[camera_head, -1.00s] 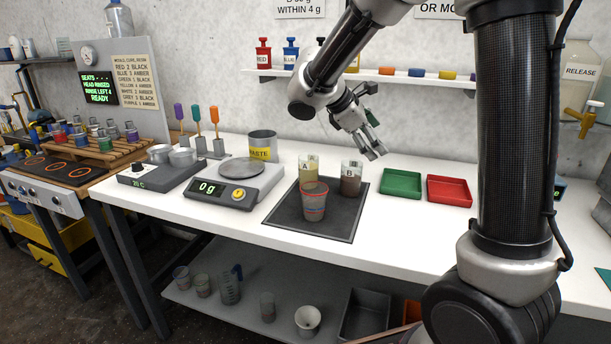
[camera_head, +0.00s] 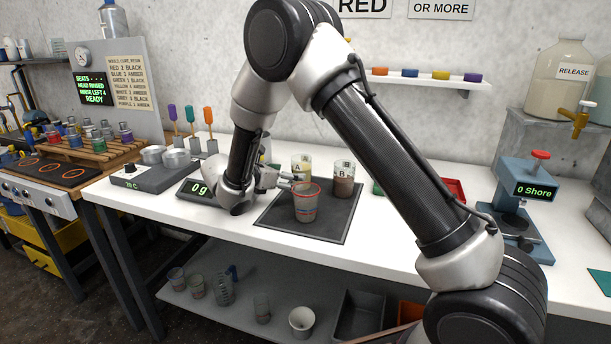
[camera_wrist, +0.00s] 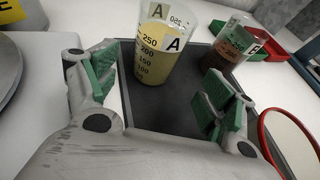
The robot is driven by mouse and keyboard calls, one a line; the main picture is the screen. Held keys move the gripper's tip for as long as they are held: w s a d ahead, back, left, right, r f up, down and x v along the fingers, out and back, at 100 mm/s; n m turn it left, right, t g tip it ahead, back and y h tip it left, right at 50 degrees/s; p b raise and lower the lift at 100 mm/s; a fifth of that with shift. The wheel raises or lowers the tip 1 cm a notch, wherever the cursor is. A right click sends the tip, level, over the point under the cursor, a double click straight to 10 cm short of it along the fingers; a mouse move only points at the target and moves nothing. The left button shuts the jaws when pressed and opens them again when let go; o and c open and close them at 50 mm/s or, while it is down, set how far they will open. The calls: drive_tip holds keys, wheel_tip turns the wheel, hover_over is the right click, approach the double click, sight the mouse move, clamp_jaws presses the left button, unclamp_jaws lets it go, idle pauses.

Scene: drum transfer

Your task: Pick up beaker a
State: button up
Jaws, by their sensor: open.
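Beaker A (camera_head: 301,166) is a clear beaker with a yellowish content and a white "A" label. It stands upright on the dark mat (camera_head: 327,228), behind a red-rimmed mixing cup. In the wrist view, beaker A (camera_wrist: 160,48) is ahead of my gripper (camera_wrist: 150,95), a little beyond the fingertips and between their lines. My gripper is open, with green pads on both fingers, and nothing is between them. In the head view my gripper (camera_head: 284,180) points right, low over the mat's left edge, close to beaker A.
Beaker B (camera_head: 343,180), with brown content, stands right of beaker A. The red-rimmed cup (camera_head: 306,203) is just in front, and its rim shows at the wrist view's right edge (camera_wrist: 268,140). A red tray (camera_head: 454,190) is further right. A hardness tester (camera_head: 520,205) stands at the right.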

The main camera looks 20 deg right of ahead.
drive_tip(key=shift+x, duration=1.05)
drive_tip(key=x, duration=0.5)
drive_tip(key=shift+w+d+r, duration=0.1)
drive_tip(key=shift+w+r, duration=0.1)
drive_tip(key=shift+w, duration=0.3)
drive_tip(key=c, duration=1.3)
drive_tip(key=shift+r, duration=0.25)
